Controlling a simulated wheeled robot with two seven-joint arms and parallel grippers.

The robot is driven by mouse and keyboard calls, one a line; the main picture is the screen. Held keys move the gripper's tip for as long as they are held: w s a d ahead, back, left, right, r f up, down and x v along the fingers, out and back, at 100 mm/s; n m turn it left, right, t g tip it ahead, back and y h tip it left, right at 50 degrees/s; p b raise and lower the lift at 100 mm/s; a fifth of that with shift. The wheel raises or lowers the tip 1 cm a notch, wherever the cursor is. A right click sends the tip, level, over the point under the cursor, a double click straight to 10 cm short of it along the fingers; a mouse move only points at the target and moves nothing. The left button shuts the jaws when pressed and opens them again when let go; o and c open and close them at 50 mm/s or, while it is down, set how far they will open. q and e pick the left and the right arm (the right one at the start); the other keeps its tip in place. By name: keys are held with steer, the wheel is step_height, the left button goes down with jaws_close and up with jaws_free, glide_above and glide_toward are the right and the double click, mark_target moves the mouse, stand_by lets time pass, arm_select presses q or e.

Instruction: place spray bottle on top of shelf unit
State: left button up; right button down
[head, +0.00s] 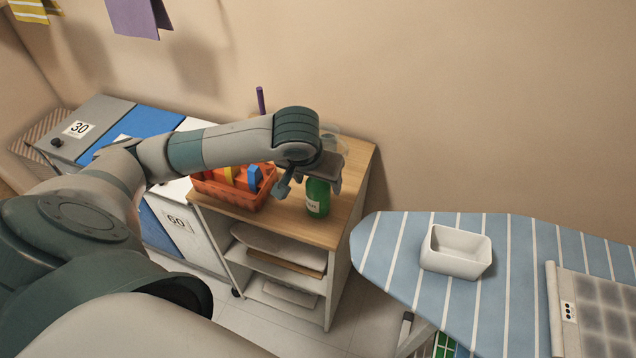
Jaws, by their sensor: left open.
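A green spray bottle (318,197) with a pale label stands upright on the wooden top of the shelf unit (349,190), near its front right part. My left arm comes in from the left over the shelf unit. My left gripper (309,188) is open at the bottle, with one finger on its left and the other to its right near the upper part. The wrist hides much of the bottle's top. I cannot tell whether the fingers touch it. My right gripper is not in view.
An orange basket (236,197) with colourful items stands left of the bottle on the same top. Hampers marked 30 and 60 (184,222) adjoin on the left. An ironing board (391,249) with a white bin (455,262) is at the right.

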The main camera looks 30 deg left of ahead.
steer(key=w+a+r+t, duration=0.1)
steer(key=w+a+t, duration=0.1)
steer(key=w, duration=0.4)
arm_select(q)
steer(key=v, duration=1)
steer(key=shift+p, duration=0.45)
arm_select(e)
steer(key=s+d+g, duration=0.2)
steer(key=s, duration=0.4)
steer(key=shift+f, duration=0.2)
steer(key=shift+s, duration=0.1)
arm_select(q)
steer(key=shift+s, duration=0.1)
